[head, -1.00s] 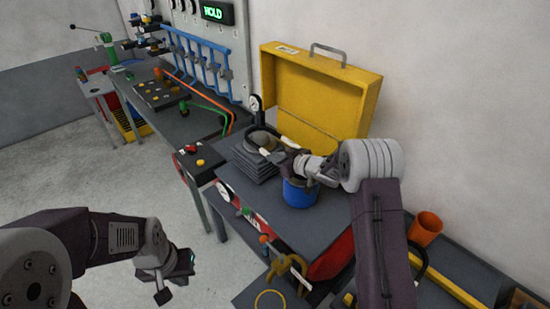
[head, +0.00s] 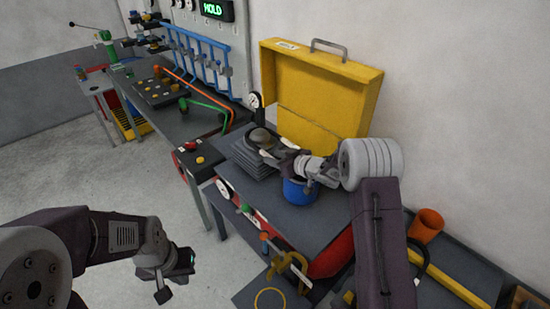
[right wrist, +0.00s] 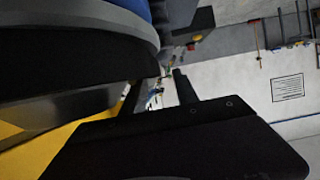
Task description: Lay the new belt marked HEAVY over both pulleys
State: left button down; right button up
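A dark belt (head: 266,152) with pale patches lies low around a grey, domed pulley (head: 260,136) at the back of the bench. The HEAVY marking is too small to read, and the second pulley is mostly hidden by my right arm. My right gripper (head: 280,157) is at the belt's near right side. In the right wrist view its two dark fingers (right wrist: 158,92) stand apart, with no belt clearly between them. My left gripper (head: 178,275) hangs over the floor, away from the bench; its fingers are too unclear to judge.
A blue pot-like part (head: 299,191) stands below my right wrist. An open yellow case (head: 327,98) is behind the pulleys. An orange cup (head: 427,225) stands at right, and a yellow ring (head: 270,299) lies at the front. The floor at left is clear.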

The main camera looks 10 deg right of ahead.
jog(key=v, duration=0.9)
jog(key=shift+b, duration=0.3)
jog(key=shift+f, duration=0.1)
jog(key=a+r+n+y, duration=0.1)
jog(key=a+r, duration=0.4)
jog(key=r, duration=0.1)
jog(key=s+d+f+m+g+h, duration=0.2)
jog(key=s+f+g, duration=0.1)
jog(key=s, duration=0.6)
jog(key=s+d+f+m+g+h, duration=0.2)
jog(key=s+f, duration=0.4)
jog(key=s, duration=0.4)
jog(key=s+d+f+m+g+h, duration=0.3)
jog(key=s+f+m+g+h, duration=0.1)
jog(key=s, duration=0.5)
jog(key=shift+s+f+g, duration=0.35)
jog(key=shift+f+g, duration=0.15)
jog(key=shift+f, duration=0.05)
